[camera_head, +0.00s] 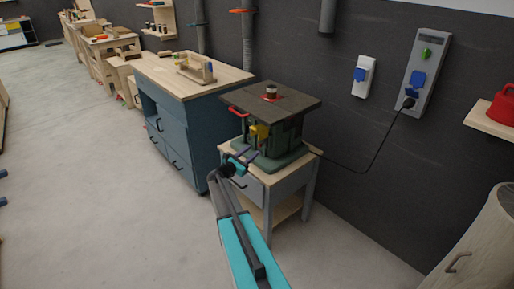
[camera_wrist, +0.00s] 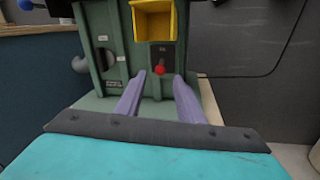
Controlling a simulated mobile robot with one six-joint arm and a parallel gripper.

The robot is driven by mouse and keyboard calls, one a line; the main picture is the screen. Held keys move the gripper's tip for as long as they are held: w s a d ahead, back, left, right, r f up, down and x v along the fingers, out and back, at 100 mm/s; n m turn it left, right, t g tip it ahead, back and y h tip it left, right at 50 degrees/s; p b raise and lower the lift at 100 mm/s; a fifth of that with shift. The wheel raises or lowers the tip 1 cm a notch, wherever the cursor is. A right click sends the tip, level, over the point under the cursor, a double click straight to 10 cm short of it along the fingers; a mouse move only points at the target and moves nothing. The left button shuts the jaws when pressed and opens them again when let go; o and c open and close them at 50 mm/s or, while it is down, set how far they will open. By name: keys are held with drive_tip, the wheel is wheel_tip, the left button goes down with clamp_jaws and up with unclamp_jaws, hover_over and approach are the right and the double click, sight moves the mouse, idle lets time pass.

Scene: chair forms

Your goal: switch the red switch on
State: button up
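The red switch (camera_wrist: 162,68) is a small red-tipped lever on a dark plate in the front of a green machine (camera_wrist: 108,40). It sits under a yellow open box-shaped cover (camera_wrist: 153,20). In the wrist view my gripper (camera_wrist: 160,77) has two purple fingers spread apart with nothing between them. The fingers point at the machine's front, and the switch shows between and just above their tips. I cannot tell the remaining gap. In the head view my gripper (camera_head: 246,160) is at the front of the machine (camera_head: 280,140); the switch cannot be made out there.
The machine stands on a small wooden table with a grey drawer (camera_head: 262,187). A blue drawer cabinet (camera_head: 185,130) is to the left. A black cable runs to the wall socket panel (camera_head: 425,75). The floor (camera_head: 110,190) at the left is clear.

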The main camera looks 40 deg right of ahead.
drive_tip(key=shift+w+d+p, duration=0.2)
drive_tip(key=shift+d+p, duration=0.05)
drive_tip(key=shift+d, duration=1.15)
drive_tip(key=shift+w+d+p, duration=0.15)
drive_tip(key=shift+d+p, duration=0.1)
drive_tip(key=shift+d, duration=1.1)
